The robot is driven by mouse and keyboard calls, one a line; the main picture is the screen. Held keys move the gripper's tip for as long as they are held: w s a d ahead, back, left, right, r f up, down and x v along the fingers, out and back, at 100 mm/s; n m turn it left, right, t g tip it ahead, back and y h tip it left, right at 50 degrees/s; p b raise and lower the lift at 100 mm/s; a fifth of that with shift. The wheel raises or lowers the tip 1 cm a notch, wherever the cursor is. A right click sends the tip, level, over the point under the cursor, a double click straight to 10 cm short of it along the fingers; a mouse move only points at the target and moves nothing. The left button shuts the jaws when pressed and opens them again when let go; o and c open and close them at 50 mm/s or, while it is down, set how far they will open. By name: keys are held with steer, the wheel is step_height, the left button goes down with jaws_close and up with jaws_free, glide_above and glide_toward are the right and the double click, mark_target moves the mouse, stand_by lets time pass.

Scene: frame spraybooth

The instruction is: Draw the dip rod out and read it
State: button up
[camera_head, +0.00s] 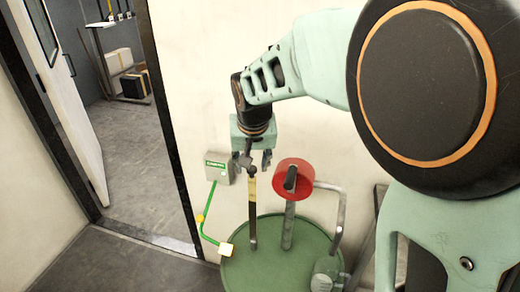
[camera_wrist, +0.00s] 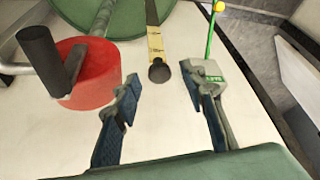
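The dip rod (camera_head: 253,218) stands upright in the top of the green drum (camera_head: 290,264). It is dark with a pale yellow marked band near its upper end. In the wrist view the yellow band (camera_wrist: 154,42) and the dark knob at the rod's end (camera_wrist: 158,73) show. My gripper (camera_head: 257,164) is above the drum, pointing down at the rod's top. In the wrist view my gripper's two fingers (camera_wrist: 160,77) are spread, with the knob seen in the gap between their tips. No finger visibly touches it. Marks on the band are too small to read.
A red disc with a black handle (camera_head: 293,178) stands on a pipe from the drum, close right of the rod. A wall box (camera_head: 210,168) with a green label is at left, its green line running to the drum. An open doorway (camera_head: 130,140) lies farther left.

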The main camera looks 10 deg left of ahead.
steer(key=v, duration=1.1)
steer(key=shift+r, duration=0.15)
